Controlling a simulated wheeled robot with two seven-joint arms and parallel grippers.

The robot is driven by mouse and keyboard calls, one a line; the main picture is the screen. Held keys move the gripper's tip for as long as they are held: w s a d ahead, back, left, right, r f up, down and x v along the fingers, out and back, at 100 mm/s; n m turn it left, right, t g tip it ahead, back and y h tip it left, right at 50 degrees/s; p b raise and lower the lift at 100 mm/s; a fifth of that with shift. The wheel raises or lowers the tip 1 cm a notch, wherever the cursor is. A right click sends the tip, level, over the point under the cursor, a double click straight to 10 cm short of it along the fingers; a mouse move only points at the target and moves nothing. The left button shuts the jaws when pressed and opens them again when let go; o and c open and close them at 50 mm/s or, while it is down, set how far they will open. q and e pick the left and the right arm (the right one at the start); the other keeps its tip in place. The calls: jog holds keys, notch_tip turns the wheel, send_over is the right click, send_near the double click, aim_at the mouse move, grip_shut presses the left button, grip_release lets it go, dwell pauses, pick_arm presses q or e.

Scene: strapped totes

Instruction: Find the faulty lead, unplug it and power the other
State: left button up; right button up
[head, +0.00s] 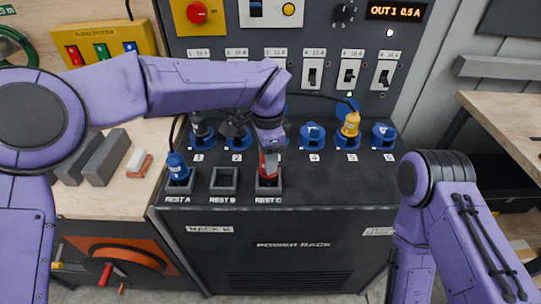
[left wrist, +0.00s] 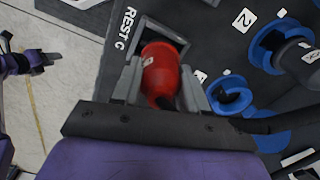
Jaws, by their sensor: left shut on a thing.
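My left gripper (head: 268,165) is shut on a red plug (head: 268,163), at the REST C holder (head: 268,188). In the left wrist view the red plug (left wrist: 160,72) sits between both fingers with its front end at the holder's square opening; I cannot tell how deep it is in. A blue plug (head: 177,166) stands in REST A (head: 180,187). REST B (head: 224,180) is empty. A yellow plug (head: 350,124) is in socket 5. Socket 3 (left wrist: 230,96) looks empty.
The power rack (head: 300,255) has several switches (head: 312,73) and a display (head: 395,11) reading OUT 1 0.5 A. Sockets 4 (head: 312,134) and 6 (head: 383,135) are empty. Grey blocks (head: 105,157) lie on the left bench; another bench (head: 515,120) stands right.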

pick_arm(q)
jog(key=shift+f+b, duration=0.3)
jog(key=shift+f, duration=0.05)
jog(key=o, duration=1.2)
jog(key=shift+r, duration=0.1)
